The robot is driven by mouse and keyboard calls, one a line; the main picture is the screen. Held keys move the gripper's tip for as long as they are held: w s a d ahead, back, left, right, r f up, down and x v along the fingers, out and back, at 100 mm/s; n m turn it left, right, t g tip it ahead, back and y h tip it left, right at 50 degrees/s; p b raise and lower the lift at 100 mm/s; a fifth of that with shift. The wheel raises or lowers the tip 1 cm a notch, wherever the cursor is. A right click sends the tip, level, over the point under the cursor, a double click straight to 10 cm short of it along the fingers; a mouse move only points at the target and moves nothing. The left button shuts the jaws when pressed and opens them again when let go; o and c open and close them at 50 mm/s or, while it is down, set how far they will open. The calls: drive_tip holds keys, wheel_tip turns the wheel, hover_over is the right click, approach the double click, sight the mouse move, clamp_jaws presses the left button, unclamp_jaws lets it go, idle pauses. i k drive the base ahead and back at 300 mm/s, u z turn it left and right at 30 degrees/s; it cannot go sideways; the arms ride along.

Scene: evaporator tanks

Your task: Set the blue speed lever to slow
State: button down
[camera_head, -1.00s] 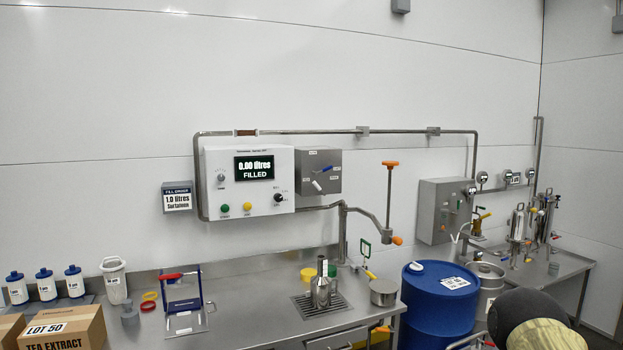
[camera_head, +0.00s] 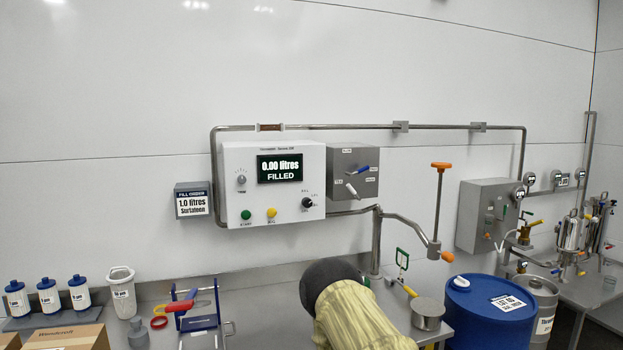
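The blue speed lever (camera_head: 362,169) is a small blue handle on the front of a grey metal box (camera_head: 340,160) on the wall, right of the white control panel. It points up to the right. A white lever (camera_head: 351,189) sits just below it. Small labels are around both levers, too small to read for sure. My arm (camera_head: 350,310), with a dark rounded joint and pale yellow sleeve, reaches in at the bottom centre, below the box. My gripper is not in view.
The white control panel (camera_head: 235,200) reads 0.00 litres filled. A steel pipe (camera_head: 393,215) with an orange-handled arm (camera_head: 436,205) stands right of the box. A blue drum (camera_head: 470,325) stands at lower right. Blue-capped bottles (camera_head: 47,297) line the bench's left.

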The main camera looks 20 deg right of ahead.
sight(364, 169)
drive_tip(key=z, duration=0.15)
drive_tip(key=i, duration=1.05)
drive_tip(key=z, duration=0.6)
